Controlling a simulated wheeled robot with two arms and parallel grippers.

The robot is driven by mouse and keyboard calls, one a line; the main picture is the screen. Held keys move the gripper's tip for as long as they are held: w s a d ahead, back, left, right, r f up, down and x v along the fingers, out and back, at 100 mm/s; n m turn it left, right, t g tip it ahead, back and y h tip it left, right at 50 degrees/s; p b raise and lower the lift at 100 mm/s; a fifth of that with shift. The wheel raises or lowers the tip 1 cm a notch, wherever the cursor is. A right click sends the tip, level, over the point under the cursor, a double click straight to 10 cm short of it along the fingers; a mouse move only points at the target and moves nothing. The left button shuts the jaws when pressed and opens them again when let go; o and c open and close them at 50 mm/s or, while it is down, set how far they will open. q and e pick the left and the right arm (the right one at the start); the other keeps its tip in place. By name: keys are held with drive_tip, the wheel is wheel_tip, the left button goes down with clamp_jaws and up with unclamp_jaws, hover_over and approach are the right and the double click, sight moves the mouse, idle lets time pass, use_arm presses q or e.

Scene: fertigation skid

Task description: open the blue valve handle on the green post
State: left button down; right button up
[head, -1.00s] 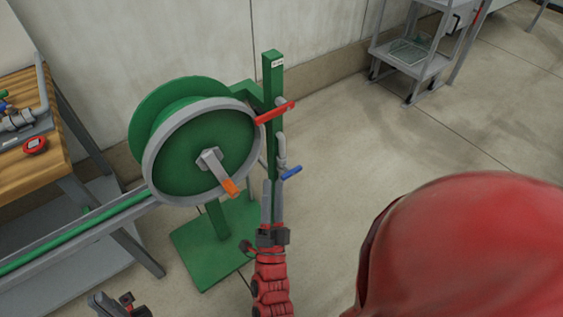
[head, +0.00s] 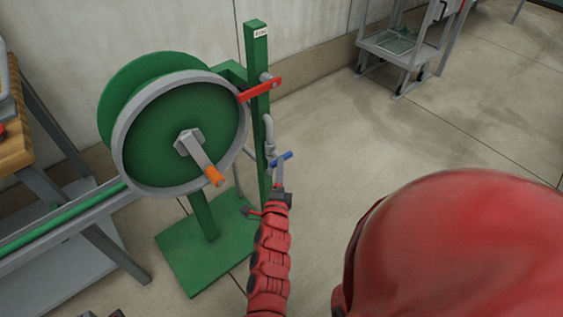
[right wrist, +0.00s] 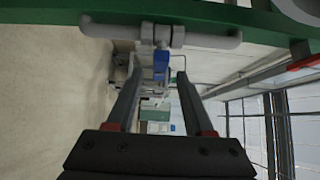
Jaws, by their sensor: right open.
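The green post (head: 257,120) stands upright beside a hose reel in the head view. The blue valve handle (head: 281,158) sits low on it, on a grey pipe (head: 269,135), and sticks out to the right. In the right wrist view the blue handle (right wrist: 161,62) hangs below the grey valve pipe (right wrist: 200,40). My right gripper (head: 279,174) is open at the handle; its fingers (right wrist: 159,76) lie either side of the handle's end in the wrist picture. I cannot tell whether they touch it. Only a dark sliver, apparently my left gripper, shows at the bottom left edge.
A red handle (head: 260,89) sticks out higher on the post. The green reel (head: 178,135) with an orange-tipped crank (head: 213,176) stands left, above a green base plate (head: 205,255). A wooden bench (head: 14,145) is far left.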

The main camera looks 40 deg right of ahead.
drive_tip(key=shift+x, duration=2.35)
drive_tip(key=shift+c, duration=0.3)
clamp_jaws()
drive_tip(key=shift+b, duration=0.3)
